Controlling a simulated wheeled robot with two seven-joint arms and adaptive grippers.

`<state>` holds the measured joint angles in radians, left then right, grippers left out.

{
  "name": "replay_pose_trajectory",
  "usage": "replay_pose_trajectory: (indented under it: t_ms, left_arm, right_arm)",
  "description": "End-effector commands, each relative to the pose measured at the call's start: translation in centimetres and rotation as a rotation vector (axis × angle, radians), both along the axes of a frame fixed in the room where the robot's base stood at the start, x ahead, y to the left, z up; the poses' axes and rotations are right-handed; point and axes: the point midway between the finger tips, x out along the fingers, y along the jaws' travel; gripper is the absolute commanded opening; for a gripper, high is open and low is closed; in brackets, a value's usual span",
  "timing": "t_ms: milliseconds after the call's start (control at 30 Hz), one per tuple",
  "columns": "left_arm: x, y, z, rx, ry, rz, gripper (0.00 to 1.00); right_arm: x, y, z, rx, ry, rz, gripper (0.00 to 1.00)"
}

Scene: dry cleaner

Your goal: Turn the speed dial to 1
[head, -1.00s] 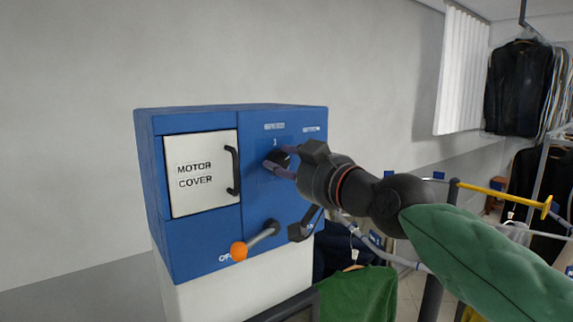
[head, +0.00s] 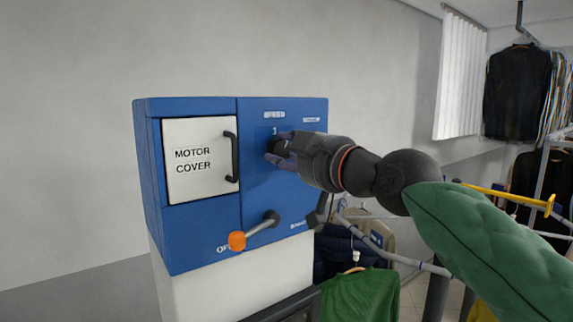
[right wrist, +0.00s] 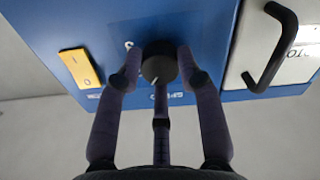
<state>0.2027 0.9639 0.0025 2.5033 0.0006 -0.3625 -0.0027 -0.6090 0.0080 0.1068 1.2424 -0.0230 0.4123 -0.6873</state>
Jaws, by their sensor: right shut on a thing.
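The black speed dial (head: 279,147) is on the blue front panel of a machine, below a small white numeral 1 and a label plate (head: 274,115). My right gripper (head: 275,149) reaches in from the right with its fingers closed around the dial. In the right wrist view the dial (right wrist: 159,62) sits between the purple-grey fingers (right wrist: 160,72). A thin pale mark shows on the dial's lower part, on the side of the lettering. A numeral left of the dial there is too blurred to read. My left gripper is out of view.
The white motor cover (head: 198,157) with its black handle (head: 233,157) is left of the dial. A lever with an orange knob (head: 237,240) sits below, near OFF lettering. A yellow part (right wrist: 81,68) shows in the right wrist view. Hanging clothes, including a green garment (head: 360,296), are at the right.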

Motion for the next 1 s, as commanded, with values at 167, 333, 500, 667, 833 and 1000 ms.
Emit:
replay_pose_trajectory:
  t_ms: [167, 333, 500, 667, 833, 1000]
  left_arm:
    - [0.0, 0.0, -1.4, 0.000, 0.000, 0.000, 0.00]
    - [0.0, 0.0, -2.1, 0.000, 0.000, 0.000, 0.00]
    - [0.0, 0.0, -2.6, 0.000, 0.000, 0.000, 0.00]
    - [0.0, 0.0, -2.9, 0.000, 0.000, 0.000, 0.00]
    - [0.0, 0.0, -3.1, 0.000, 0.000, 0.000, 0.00]
    - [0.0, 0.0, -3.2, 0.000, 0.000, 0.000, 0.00]
  right_arm:
    - [0.2, 0.3, -0.9, -0.146, -0.088, 0.003, 0.05]
    - [0.3, 0.2, -0.9, -0.268, -0.175, 0.004, 0.05]
    - [0.3, 0.2, -0.8, -0.372, -0.250, 0.004, 0.05]
    - [0.3, 0.3, -0.8, -0.447, -0.302, 0.005, 0.05]
    - [0.4, 0.3, -0.8, -0.498, -0.339, 0.006, 0.05]
    - [0.4, 0.3, -0.8, -0.523, -0.357, 0.005, 0.05]
